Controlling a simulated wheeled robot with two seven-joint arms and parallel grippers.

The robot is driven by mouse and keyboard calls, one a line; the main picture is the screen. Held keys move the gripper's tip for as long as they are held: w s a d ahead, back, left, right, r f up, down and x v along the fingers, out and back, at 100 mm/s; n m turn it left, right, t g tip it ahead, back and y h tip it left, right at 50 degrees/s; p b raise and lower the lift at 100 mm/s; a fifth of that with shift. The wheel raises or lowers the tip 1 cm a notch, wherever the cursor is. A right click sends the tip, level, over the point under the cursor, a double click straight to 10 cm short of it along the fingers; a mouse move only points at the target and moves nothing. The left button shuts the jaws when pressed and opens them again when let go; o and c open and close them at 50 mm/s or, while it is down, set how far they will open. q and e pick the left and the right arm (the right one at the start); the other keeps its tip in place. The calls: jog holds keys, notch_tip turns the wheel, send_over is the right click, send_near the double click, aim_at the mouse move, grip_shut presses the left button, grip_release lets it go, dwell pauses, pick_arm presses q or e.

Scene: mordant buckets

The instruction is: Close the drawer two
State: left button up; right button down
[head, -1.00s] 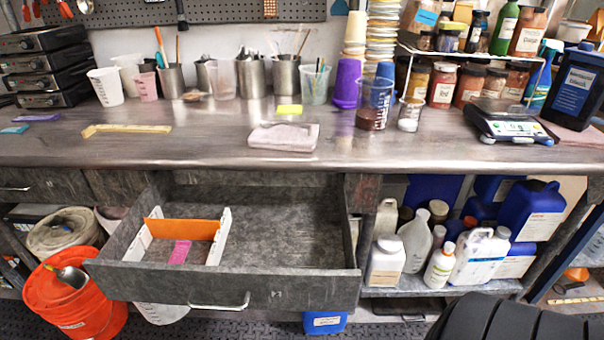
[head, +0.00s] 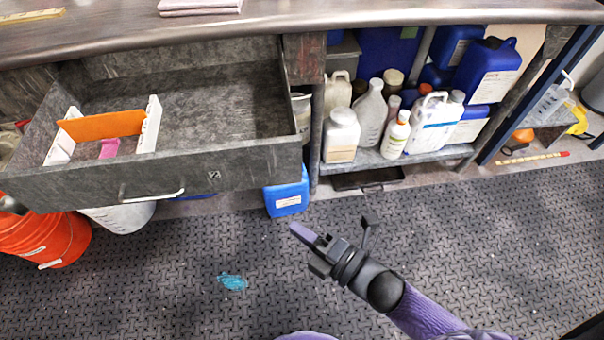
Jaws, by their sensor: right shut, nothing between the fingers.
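Drawer two (head: 240,172) is a grey drawer pulled well out from under the workbench, with a label reading 2 on its front. Its bar handle (head: 152,195) is on the front, left of the label. Inside, on the left, are white dividers (head: 150,124), an orange panel (head: 101,126) and a pink slip (head: 109,149). My right gripper (head: 306,235) is shut and empty, over the floor to the lower right of the drawer front, apart from it. My left gripper is not in view.
A blue jug (head: 287,194) stands on the floor just below the drawer's right corner. An orange bucket (head: 45,236) is under the left end. A shelf (head: 400,158) with several bottles is at right. The textured floor (head: 480,240) is mostly clear, with a teal patch.

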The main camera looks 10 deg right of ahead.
jog(key=b, duration=0.4)
send_near(242, 173)
jog(key=x, duration=0.5)
jog(key=shift+s+a+f, duration=0.1)
jog(key=shift+a+f, duration=0.15)
jog(key=shift+a, duration=0.25)
jog(key=shift+w+b, duration=0.3)
jog(key=shift+w, duration=0.05)
jog(key=shift+w+r, duration=0.2)
jog(key=shift+w, duration=0.1)
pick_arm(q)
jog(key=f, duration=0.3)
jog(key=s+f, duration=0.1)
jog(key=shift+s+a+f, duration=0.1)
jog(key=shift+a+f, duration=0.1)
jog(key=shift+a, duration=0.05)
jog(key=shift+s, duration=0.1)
